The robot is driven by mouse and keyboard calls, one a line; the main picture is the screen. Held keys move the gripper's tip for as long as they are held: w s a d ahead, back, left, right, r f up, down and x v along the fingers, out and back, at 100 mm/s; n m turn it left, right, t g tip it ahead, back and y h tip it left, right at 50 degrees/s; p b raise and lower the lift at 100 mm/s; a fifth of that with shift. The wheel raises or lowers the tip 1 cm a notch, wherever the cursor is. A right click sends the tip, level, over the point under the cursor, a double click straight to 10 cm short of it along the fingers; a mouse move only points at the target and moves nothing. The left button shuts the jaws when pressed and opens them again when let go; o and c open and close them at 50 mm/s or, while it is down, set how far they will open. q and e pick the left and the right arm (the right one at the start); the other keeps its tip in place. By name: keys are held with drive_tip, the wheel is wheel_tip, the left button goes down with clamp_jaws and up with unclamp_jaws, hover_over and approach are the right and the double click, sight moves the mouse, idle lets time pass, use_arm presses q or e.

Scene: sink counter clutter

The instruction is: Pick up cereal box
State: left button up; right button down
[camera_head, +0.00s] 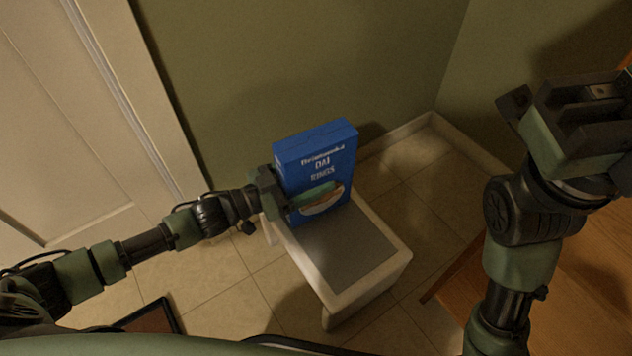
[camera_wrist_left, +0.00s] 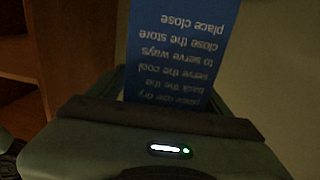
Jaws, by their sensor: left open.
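A blue cereal box (camera_head: 318,150) with white lettering stands upright at the back end of a low white step stool (camera_head: 400,252) with a grey top. My left gripper (camera_head: 308,190) is at the box's left side. One finger lies across the box's printed front; the other is hidden behind the box. The jaws are open, and contact cannot be told. In the left wrist view, a lettered blue side of the box (camera_wrist_left: 182,50) appears just beyond the gripper body. My right gripper (camera_head: 580,105) is raised at the right, away from the box; its jaw state is unclear.
A green wall (camera_head: 300,60) rises close behind the stool. A white door (camera_head: 60,120) is at the left. Wooden furniture (camera_head: 570,290) stands at the lower right, beneath my right arm. Tiled floor (camera_head: 225,270) is free around the stool. A dark-framed item (camera_head: 150,318) lies at the lower left.

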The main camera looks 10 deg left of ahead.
use_arm(q)
drive_tip(key=shift+w+d, duration=0.3)
drive_tip(key=shift+c, duration=0.4)
drive_tip(key=c, duration=1.5)
drive_tip(key=shift+r, duration=0.1)
clamp_jaws()
drive_tip(key=shift+r, duration=0.1)
